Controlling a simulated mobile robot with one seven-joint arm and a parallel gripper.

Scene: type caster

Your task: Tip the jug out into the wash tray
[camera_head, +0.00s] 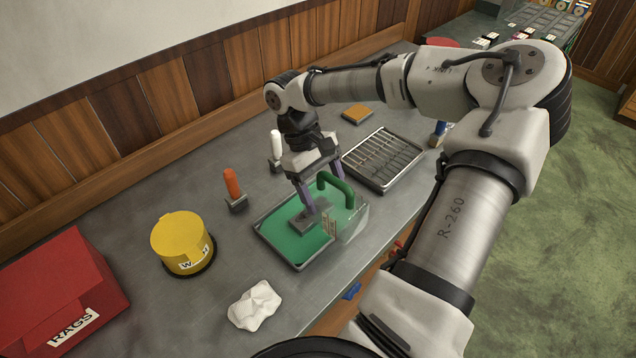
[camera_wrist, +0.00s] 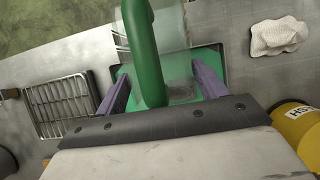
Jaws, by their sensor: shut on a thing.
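The jug (camera_head: 350,225) has a clear body and a thick green handle that arches upward. It is tilted over the right part of the wash tray (camera_head: 264,238), a green shallow tray with a dark rim. My gripper (camera_head: 321,203) points down with its purple fingers shut on the jug. In the wrist view the jug's clear body (camera_wrist: 182,28) lies beyond the fingers, and its green handle (camera_wrist: 147,55) rises between them. The exact grip contact is hidden. I cannot tell whether anything is left in the jug. The tray also shows behind it in the wrist view (camera_wrist: 212,58).
A wire rack tray (camera_head: 383,160) stands behind, to the right. An orange-handled tool (camera_head: 232,185) and a white-handled one (camera_head: 276,147) stand behind the tray. A yellow tub (camera_head: 181,243), a white cloth (camera_head: 255,306) and a red rags box (camera_head: 62,290) lie left.

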